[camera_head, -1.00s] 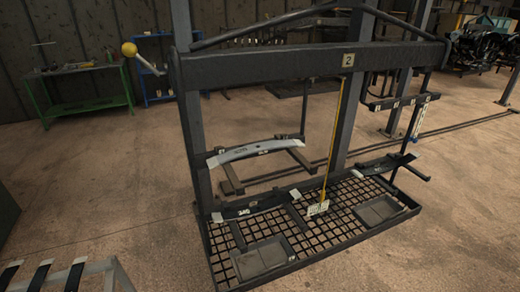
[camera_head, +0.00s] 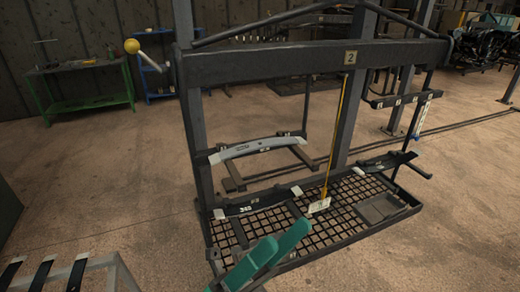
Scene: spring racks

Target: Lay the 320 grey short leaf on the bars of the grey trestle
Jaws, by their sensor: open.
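A light grey, slightly arched leaf (camera_head: 235,151) lies across the upper left arms of the rack. Its small markings are too small to read. A dark leaf (camera_head: 266,203) with pale ends lies lower on the rack, above the grid floor; its white number is blurred. A grey trestle (camera_head: 112,264) shows in part at the bottom left corner, with several dark strips across it, and the frame edge cuts it off. My gripper (camera_head: 275,250), with teal fingers, is at the bottom centre, in front of the grid floor. Its fingers are apart and nothing shows between them.
The rack's dark crossbeam (camera_head: 310,60), plated 2, and its posts stand around the leaves. A yellow rod (camera_head: 336,130) hangs in the middle with a white tag. Another dark leaf (camera_head: 388,160) lies at the right. Open floor (camera_head: 110,190) lies between trestle and rack.

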